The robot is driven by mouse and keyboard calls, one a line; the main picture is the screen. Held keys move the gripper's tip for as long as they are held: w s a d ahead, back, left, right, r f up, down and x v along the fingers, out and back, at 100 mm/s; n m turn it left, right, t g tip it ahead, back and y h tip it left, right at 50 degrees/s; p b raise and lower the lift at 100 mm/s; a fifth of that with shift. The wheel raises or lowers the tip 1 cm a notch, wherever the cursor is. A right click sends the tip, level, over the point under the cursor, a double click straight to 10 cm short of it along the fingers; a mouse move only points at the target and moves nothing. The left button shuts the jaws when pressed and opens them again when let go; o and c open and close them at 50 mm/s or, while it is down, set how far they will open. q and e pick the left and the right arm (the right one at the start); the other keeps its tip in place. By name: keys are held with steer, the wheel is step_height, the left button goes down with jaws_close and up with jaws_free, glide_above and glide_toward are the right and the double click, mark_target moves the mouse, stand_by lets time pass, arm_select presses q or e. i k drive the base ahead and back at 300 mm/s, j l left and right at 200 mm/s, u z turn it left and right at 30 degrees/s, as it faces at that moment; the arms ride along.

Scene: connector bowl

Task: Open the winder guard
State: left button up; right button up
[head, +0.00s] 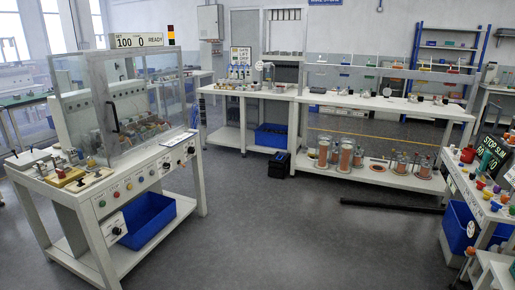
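The winder guard (147,100) is a clear box with a grey frame on the white winder bench (150,178) at the left. Its panels look shut. A dark upright handle (112,116) shows on its front left side. Winder parts (150,132) show through the clear panels, too small to tell apart. A display (138,40) above the guard reads "SET 100 0 READY", with a red and amber lamp (171,35) beside it. Neither of my grippers is in view.
Blue bins sit under the winder bench (147,219) and under the back bench (271,135). A black case (278,164) stands on the floor by the back bench. A crowded bench (485,200) stands at the right. The grey floor (290,225) in the middle is clear.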

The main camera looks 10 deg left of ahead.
mark_target(108, 108)
steer(key=i+j+u, duration=0.15)
steer(key=i+u, duration=0.8)
steer(key=i+l+u, duration=0.2)
steer(key=u, duration=0.25)
steer(key=i, duration=0.1)
